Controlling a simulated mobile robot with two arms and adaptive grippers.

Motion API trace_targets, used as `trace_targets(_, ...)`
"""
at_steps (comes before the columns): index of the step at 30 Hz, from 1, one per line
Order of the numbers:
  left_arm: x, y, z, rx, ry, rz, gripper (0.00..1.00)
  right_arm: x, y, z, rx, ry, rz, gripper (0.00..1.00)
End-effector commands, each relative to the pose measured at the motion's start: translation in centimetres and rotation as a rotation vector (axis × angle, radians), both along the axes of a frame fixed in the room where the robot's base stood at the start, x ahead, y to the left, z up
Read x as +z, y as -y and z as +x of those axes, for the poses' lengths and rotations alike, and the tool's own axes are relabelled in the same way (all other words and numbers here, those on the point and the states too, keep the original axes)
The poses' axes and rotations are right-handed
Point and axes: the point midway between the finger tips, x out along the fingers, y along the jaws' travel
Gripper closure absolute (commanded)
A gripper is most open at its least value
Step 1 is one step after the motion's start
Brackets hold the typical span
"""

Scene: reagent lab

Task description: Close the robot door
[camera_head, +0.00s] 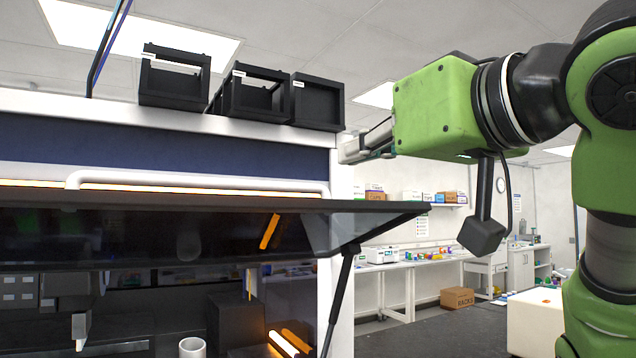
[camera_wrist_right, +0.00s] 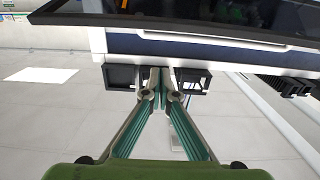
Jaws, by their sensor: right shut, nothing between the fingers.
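The robot door (camera_head: 200,225) is a dark, see-through panel on the front of a white and blue machine (camera_head: 160,150). It is raised and sticks out roughly level over the lit interior, so it is open. A strut (camera_head: 340,300) supports its right end. A white handle bar (camera_head: 200,182) runs just above the panel. My right gripper (camera_head: 352,152) is shut and empty, above the door's right end by the machine's upper right corner. The right wrist view shows its closed fingertips (camera_wrist_right: 163,75) and the door's dark edge (camera_wrist_right: 190,24). My left gripper is not in view.
Black open boxes (camera_head: 316,102) stand on top of the machine. Inside it are a white cup (camera_head: 192,347) and glowing orange strips. Benches with supplies (camera_head: 385,267) and a cardboard box (camera_head: 457,298) are far behind at right. The air in front of the door looks clear.

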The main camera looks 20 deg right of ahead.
Motion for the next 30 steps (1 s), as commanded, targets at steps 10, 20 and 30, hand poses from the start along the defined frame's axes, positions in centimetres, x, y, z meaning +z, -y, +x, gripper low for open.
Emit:
trace_targets(10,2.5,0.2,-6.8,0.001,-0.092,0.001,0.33,0.1,-1.5,6.2,0.0,-0.008,-0.002,1.0)
trace_targets(20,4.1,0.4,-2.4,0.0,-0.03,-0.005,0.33,-2.3,-2.0,8.7,-0.001,-0.001,-0.002,1.0)
trace_targets(30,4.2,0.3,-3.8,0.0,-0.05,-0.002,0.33,-4.0,-1.9,8.0,-0.001,-0.002,0.0,1.0)
